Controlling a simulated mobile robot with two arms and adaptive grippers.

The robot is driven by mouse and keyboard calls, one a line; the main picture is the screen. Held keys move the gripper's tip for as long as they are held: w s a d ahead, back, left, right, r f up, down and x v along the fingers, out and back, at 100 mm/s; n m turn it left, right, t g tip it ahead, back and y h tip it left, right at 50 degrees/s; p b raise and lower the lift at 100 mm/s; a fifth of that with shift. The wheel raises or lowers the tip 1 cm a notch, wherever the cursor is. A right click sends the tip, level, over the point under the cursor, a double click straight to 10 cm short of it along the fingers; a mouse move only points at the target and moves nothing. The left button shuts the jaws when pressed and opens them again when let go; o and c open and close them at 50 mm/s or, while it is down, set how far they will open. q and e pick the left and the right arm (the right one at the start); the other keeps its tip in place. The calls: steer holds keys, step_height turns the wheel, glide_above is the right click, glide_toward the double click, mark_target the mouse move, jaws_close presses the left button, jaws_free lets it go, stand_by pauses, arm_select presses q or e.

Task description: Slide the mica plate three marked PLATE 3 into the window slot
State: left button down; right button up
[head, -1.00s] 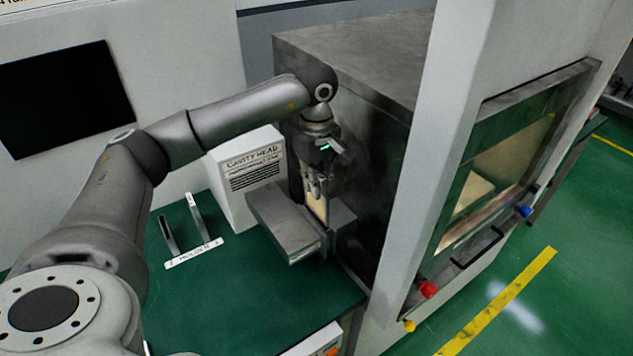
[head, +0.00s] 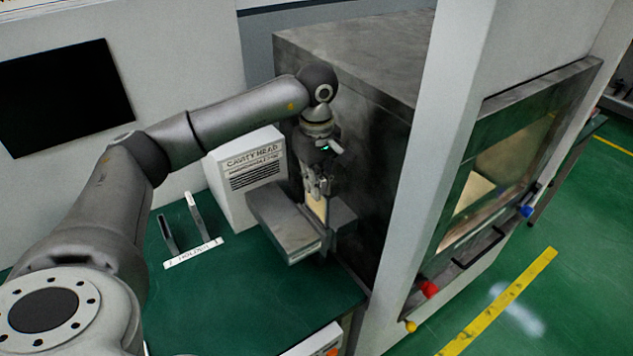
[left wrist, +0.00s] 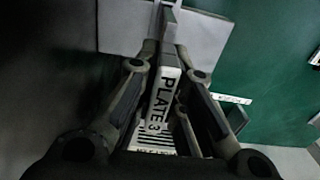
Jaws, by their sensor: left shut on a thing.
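My left gripper (head: 318,190) points down and is shut on the top of the pale mica plate (head: 316,207) above a grey metal fixture (head: 286,222). In the left wrist view, the plate's edge reads PLATE 3 (left wrist: 161,98) and stands between the fingers (left wrist: 158,90). The window slot appears to be the gap between the fixture's two blocks, which also show in the left wrist view (left wrist: 125,25). The plate's lower end is at this gap; how deep it sits is hidden. My right gripper is not in view.
The white CAVITY HEAD box (head: 246,172) stands close left of the fixture. An upright holder (head: 195,215) with a white label strip (head: 193,252) is farther left on the green bench (head: 235,290). A tall dark metal cabinet (head: 350,120) rises close on the right.

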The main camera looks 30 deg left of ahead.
mark_target(316, 213)
arm_select(q)
steer(key=shift+f+b, duration=0.45)
steer(key=shift+f, duration=0.2)
steer(key=shift+f+b, duration=1.1)
steer(key=shift+f, duration=0.3)
steer(key=shift+f+b, duration=1.25)
steer(key=shift+f, duration=0.35)
steer(key=c, duration=1.5)
jaws_free()
steer(key=shift+o, duration=0.2)
steer(key=shift+r, duration=0.1)
step_height(316, 213, up, 12)
steer(key=shift+f, duration=0.1)
